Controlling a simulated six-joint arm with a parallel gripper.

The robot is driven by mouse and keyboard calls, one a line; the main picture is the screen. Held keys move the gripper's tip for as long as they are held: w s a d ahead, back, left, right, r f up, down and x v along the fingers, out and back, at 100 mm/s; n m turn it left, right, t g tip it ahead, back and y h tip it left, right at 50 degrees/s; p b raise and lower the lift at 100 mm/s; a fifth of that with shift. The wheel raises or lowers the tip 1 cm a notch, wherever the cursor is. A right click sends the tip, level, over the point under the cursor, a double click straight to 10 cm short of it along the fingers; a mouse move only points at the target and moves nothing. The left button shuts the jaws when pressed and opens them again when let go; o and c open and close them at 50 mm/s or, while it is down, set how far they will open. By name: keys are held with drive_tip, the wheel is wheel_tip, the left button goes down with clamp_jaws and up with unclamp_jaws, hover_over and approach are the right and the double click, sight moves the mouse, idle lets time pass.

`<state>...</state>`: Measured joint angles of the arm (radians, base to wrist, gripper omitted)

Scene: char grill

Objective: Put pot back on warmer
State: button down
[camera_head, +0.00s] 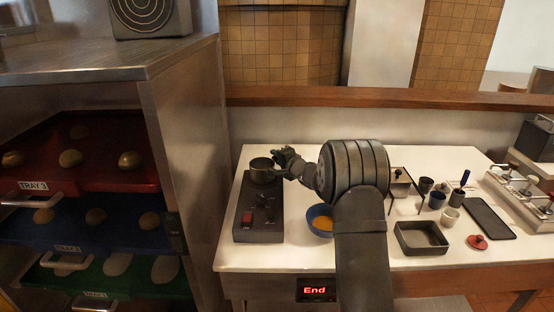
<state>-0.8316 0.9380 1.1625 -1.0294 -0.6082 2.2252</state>
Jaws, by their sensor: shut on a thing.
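The pot (262,172) is a small dark metal pot at the back end of the warmer (258,231). The warmer is a dark grey box with knobs and a red switch on the white table. My gripper (281,163) reaches in from the right and is shut at the pot's right side, where the pot's handle would be; the fingers hide the grip itself. The pot looks upright and over the warmer's back part. I cannot tell whether its base touches the warmer.
A blue bowl (314,224) with orange contents stands right of the warmer, partly behind my arm. A metal tray cabinet (185,150) stands left.

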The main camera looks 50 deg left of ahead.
drive_tip(key=shift+f, duration=0.25)
drive_tip(key=shift+f, duration=0.15)
drive_tip(key=c, duration=1.3)
unclamp_jaws()
drive_tip(key=shift+d, duration=0.1)
drive_tip(key=v, duration=1.2)
